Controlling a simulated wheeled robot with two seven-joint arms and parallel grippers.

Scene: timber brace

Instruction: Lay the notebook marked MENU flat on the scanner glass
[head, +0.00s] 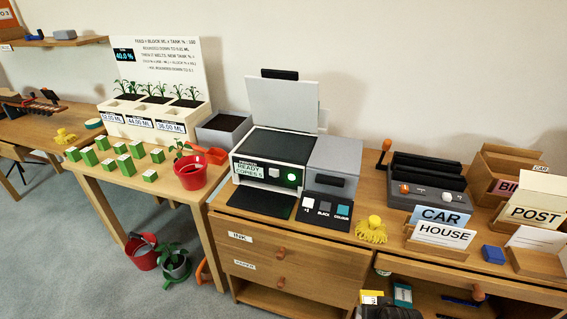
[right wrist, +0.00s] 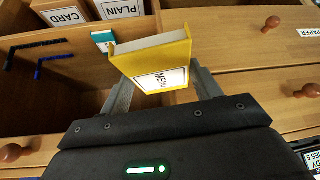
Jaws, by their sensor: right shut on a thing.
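The yellow notebook with a white MENU label (right wrist: 150,62) is between the fingers of my right gripper (right wrist: 160,92) in the right wrist view. The gripper is shut on it. In the head view the notebook (head: 371,297) shows only in part at the bottom edge, beside my dark gripper body, low in front of the cabinet. The copier (head: 335,160) stands on the wooden desk with its grey lid (head: 284,102) raised. Its dark scanner glass (head: 275,145) is bare. My left gripper is in neither view.
An open shelf holds boxes marked CARD (right wrist: 65,17) and PLAIN (right wrist: 121,8), and a teal item (right wrist: 103,38). Drawers with orange knobs (head: 281,282) sit below the copier. A yellow tufted object (head: 372,231) and signs reading CAR and HOUSE (head: 442,234) stand right of it.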

